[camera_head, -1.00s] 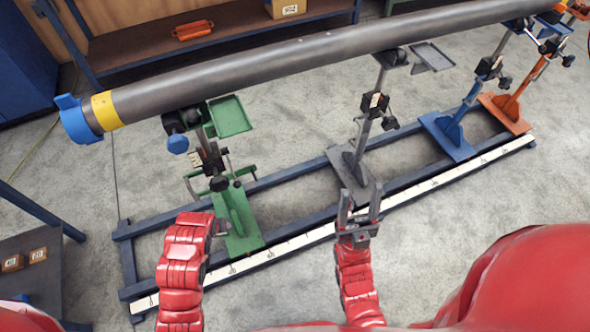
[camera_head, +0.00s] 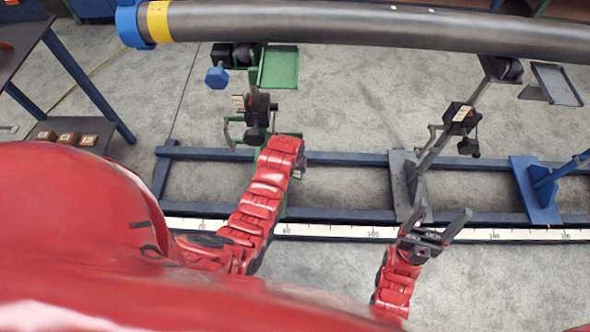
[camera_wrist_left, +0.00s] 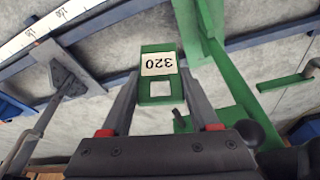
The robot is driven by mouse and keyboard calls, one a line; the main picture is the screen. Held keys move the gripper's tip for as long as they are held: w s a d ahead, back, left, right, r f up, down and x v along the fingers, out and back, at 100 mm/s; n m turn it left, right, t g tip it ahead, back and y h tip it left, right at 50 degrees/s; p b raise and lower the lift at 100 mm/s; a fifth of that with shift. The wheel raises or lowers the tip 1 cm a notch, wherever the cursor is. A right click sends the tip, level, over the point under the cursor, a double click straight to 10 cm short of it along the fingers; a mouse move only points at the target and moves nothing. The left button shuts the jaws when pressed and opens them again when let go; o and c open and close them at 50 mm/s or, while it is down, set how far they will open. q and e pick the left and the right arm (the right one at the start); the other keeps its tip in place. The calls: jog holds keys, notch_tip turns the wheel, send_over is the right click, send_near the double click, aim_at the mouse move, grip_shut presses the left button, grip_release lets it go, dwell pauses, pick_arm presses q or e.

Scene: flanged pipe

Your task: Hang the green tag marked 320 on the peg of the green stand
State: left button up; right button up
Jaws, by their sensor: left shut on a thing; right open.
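The green tag marked 320 (camera_wrist_left: 159,66) is between the two fingers of my left gripper (camera_wrist_left: 160,92), which is shut on it. The tag has a white label, upside down in this view, and a square hole. In the head view my left gripper (camera_head: 300,166) is mostly hidden by its own red arm, in front of the green stand (camera_head: 278,68). The stand's lower part is largely covered by that arm. Green stand parts (camera_wrist_left: 212,45) also show beyond the tag in the left wrist view. I cannot clearly identify the peg. My right gripper (camera_head: 438,226) is open and empty.
A grey pipe (camera_head: 370,28) with a blue end and yellow band runs above the stands. A grey stand (camera_head: 405,185) and a blue stand (camera_head: 538,195) stand to the right on the blue rail frame. A white scale strip (camera_head: 340,231) runs along the front.

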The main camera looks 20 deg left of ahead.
pick_arm(q)
jog(key=w+b, duration=0.1)
jog(key=w, duration=0.1)
jog(key=w+a+b, duration=0.1)
jog(key=w+b, duration=0.1)
jog(key=w, duration=0.1)
jog(key=w+a+b, duration=0.1)
jog(key=w+b, duration=0.1)
jog(key=shift+w+a+f, duration=0.1)
jog(key=shift+w+f, duration=0.2)
jog(key=shift+f, duration=0.05)
jog(key=shift+w+a+f+b, duration=0.15)
jog(key=shift+w+f+b, duration=0.05)
jog(key=shift+w+b, duration=0.25)
jog(key=shift+w+r, duration=0.1)
jog(key=shift+w, duration=0.05)
dwell(0.4)
jog(key=o, duration=1.4)
jog(key=v, duration=1.2)
